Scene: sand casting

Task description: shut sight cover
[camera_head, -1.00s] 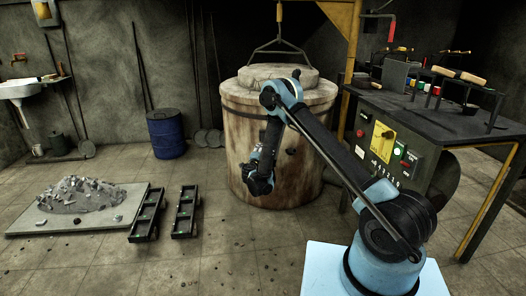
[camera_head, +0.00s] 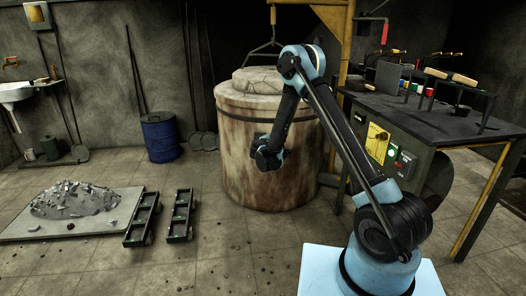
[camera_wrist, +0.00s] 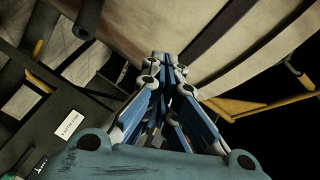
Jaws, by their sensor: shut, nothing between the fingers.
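The large round rust-stained furnace (camera_head: 236,135) stands beyond my arm in the head view. No sight cover can be made out for sure; my arm hides part of the furnace's front. My gripper (camera_wrist: 167,60) is shut and empty in the wrist view, its fingertips together in front of a pale curved surface, likely the furnace wall. I cannot tell whether they touch it. In the head view my wrist is in front of the furnace's middle, and the fingers are hidden.
A dark bench (camera_head: 430,113) with a control panel (camera_head: 388,152) stands to the right, beside a yellow frame (camera_head: 344,60).

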